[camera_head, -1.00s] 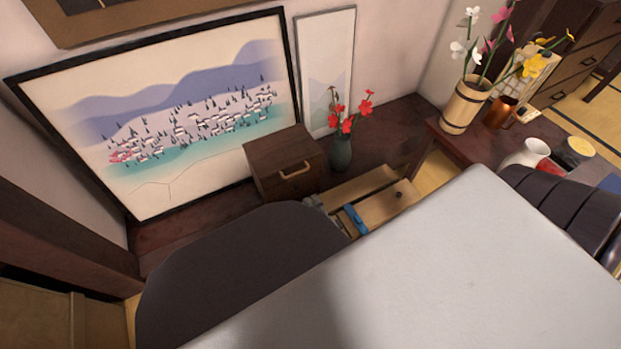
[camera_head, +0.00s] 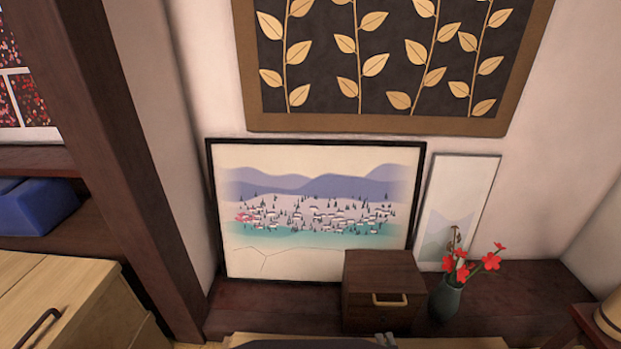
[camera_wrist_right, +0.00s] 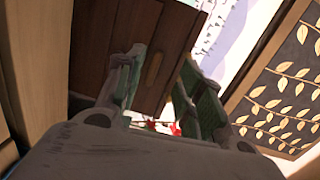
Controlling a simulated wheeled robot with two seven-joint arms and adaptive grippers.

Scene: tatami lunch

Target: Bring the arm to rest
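My right gripper (camera_head: 385,340) barely shows at the bottom edge of the head view, as small grey fingertips in front of the dark wooden box. In the right wrist view its two fingers with green pads (camera_wrist_right: 162,68) stand apart, with nothing held between them. The small wooden box with a light handle (camera_head: 384,290) is beyond the fingers and appears tilted in the wrist view (camera_wrist_right: 120,45). I cannot tell the distance between them. My left gripper is not in view.
A framed landscape picture (camera_head: 315,220) and a narrow white panel (camera_head: 455,205) lean on the wall. A dark green vase with red flowers (camera_head: 445,298) stands right of the box. A light wooden cabinet (camera_head: 60,300) and a dark post (camera_head: 125,150) are at the left.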

